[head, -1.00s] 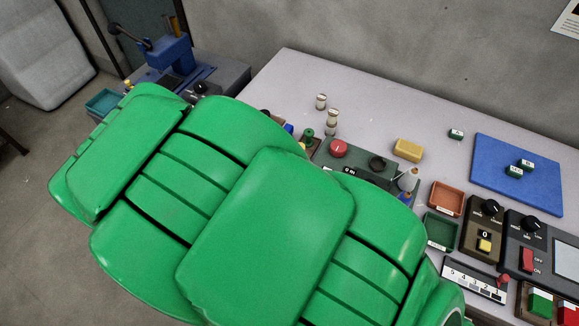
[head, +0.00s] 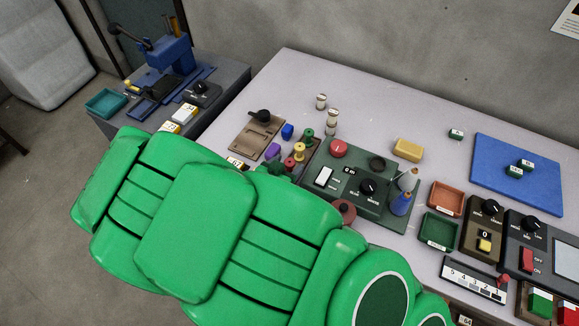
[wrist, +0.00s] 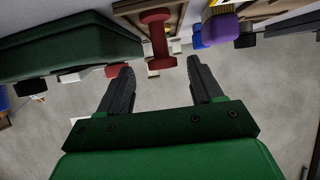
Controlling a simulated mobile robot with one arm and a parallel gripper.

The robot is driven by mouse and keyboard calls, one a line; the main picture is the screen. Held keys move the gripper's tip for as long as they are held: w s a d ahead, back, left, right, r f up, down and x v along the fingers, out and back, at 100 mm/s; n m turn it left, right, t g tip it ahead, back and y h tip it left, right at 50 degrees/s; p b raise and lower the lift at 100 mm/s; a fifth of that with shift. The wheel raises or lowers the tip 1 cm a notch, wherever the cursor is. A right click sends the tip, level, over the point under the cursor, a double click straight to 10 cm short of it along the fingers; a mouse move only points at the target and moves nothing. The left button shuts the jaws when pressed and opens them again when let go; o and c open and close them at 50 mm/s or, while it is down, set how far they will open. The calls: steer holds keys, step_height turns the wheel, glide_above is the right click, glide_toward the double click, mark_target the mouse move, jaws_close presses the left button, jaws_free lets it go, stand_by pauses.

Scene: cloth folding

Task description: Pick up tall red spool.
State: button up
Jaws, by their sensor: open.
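A tall red spool (wrist: 157,40), with a thin middle and wide ends, shows at the top of the wrist view. In the head view a red spool (head: 290,163) stands in a small group of spools left of the green control box. My gripper (wrist: 160,68) is open and empty. In the wrist view the red spool lies just beyond the fingertips, roughly between them, with no visible contact. In the head view my green arm covers the table's front, and the fingers cannot be made out.
Near the red spool are a yellow spool (head: 299,151), a green spool (head: 308,135) and a purple piece (head: 272,150). The green control box (head: 351,188) is close on the right. A wider reddish spool (head: 343,211) stands at its front edge.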

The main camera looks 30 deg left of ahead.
mark_target(288, 164)
steer(key=x, duration=0.2)
steer(key=shift+w+a+f, duration=0.2)
steer(key=shift+x, duration=1.1)
steer(key=c, duration=1.1)
